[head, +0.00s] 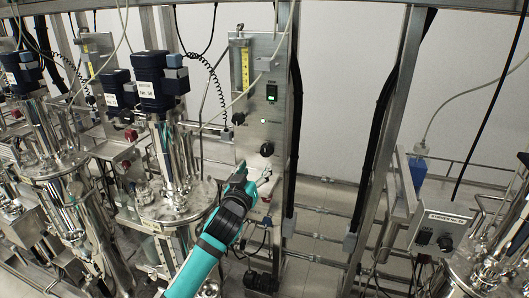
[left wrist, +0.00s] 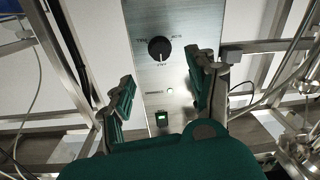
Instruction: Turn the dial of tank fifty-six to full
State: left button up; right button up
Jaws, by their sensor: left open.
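A black round dial (head: 267,148) sits low on a steel control panel (head: 263,90) beside a tank with a dark blue motor (head: 155,85); the motor's label is too small to read surely. The dial also shows in the left wrist view (left wrist: 158,48), with small lettering around it and a white mark on its lower edge there. My left gripper (head: 262,178) is open and empty, just below the dial in the head view. In the left wrist view its fingers (left wrist: 166,72) stand apart, to either side of the panel's middle, short of the dial. My right gripper is out of view.
A lit green switch (left wrist: 161,118) sits on the same panel. Steel frame posts and black hoses (head: 294,120) stand right of the panel. Another control box with a knob (head: 445,243) is at the right. Other tanks crowd the left.

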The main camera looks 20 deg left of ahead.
aim_at(265, 152)
pick_arm(q)
jog(key=w+p, duration=0.1)
jog(key=w, duration=0.8)
jog(key=shift+w, duration=0.2)
jog(key=c, duration=1.1)
jog(key=shift+c, duration=0.2)
